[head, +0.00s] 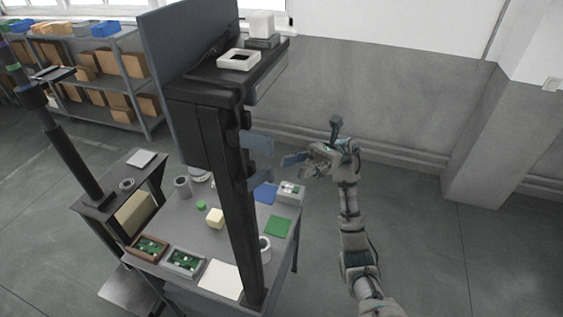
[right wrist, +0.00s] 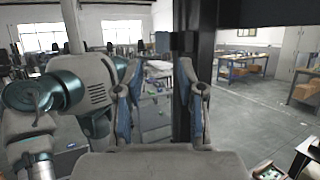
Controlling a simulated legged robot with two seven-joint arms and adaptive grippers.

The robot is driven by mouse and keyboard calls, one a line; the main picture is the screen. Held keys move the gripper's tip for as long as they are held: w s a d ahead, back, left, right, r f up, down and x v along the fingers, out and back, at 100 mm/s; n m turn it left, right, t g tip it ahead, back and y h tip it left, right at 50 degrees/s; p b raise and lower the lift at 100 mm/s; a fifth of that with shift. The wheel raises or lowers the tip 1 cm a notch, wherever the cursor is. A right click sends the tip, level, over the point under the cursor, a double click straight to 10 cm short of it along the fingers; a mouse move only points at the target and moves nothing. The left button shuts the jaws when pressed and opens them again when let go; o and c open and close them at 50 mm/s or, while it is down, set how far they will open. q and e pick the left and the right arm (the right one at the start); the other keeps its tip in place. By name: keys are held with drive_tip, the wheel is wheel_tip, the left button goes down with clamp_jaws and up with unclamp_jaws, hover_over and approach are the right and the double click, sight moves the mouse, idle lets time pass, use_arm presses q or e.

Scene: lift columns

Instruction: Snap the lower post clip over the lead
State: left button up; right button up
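A dark upright post (head: 232,190) stands at the table's right side. Two blue-grey flaps stick out to its right, an upper one (head: 257,143) and a lower one (head: 259,175); they look like the post clips. I cannot make out the lead along the post. My right gripper (head: 294,162) is right of the lower flap, apart from it, fingers toward the post. My left gripper is not in view.
A shelf on top of the post carries a white frame (head: 239,60). A dark panel (head: 185,45) rises behind. Floor to the right is clear.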

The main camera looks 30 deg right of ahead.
sight(271, 168)
drive_tip(key=p+x, duration=0.2)
drive_tip(key=x, duration=0.4)
drive_tip(key=shift+a+r, duration=0.2)
drive_tip(key=shift+s+d, duration=0.15)
drive_tip(key=shift+d, duration=0.1)
drive_tip(key=shift+a, duration=0.9)
clamp_jaws()
drive_tip(key=n+g+b, duration=0.1)
drive_tip(key=g, duration=0.1)
drive_tip(key=w+n+g+h+b, duration=0.1)
drive_tip(key=g+b, duration=0.1)
drive_tip(key=shift+w+h+b, duration=0.2)
drive_tip(key=shift+h+b, duration=0.1)
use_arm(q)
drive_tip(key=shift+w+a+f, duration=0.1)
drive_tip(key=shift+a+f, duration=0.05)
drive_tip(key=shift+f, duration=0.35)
use_arm(e)
drive_tip(key=shift+r, duration=0.15)
